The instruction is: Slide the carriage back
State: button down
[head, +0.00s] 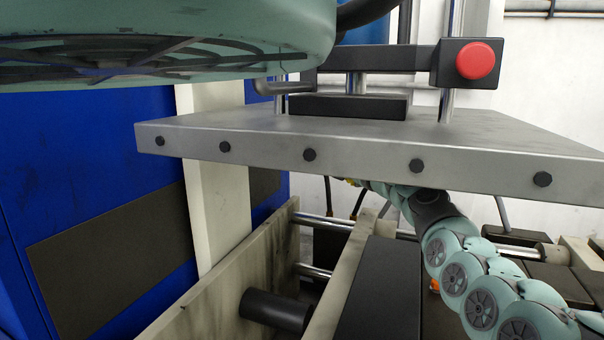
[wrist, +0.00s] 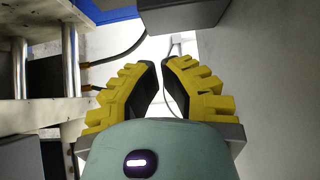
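In the head view, a pale plate and dark block assembly (head: 375,285), which looks like the carriage, sits on two steel rails (head: 325,222) below the grey press plate. I cannot tell for sure which parts belong to the carriage. My gripper (head: 350,182) is mostly hidden under the press plate; only a bit of yellow shows. In the wrist view my gripper (wrist: 161,65) has two yellow ribbed fingers, tips close with a narrow empty gap between them. The rails (wrist: 70,60) and pale plates (wrist: 55,112) lie left of the fingers, apart from them.
The thick grey press plate (head: 330,150) hangs above my arm (head: 480,270). A red button (head: 475,61) sits on a dark box above it. A dark cylinder (head: 275,312) juts from a pale side wall (head: 225,285). A blue panel (head: 75,165) stands left. Cables (wrist: 120,55) run near the fingers.

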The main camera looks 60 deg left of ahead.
jog(key=s+d+p, duration=0.1)
jog(key=s+d, duration=0.1)
jog(key=d, duration=0.7)
jog(key=shift+s+p, duration=0.15)
jog(key=shift+p, duration=0.15)
dwell(0.5)
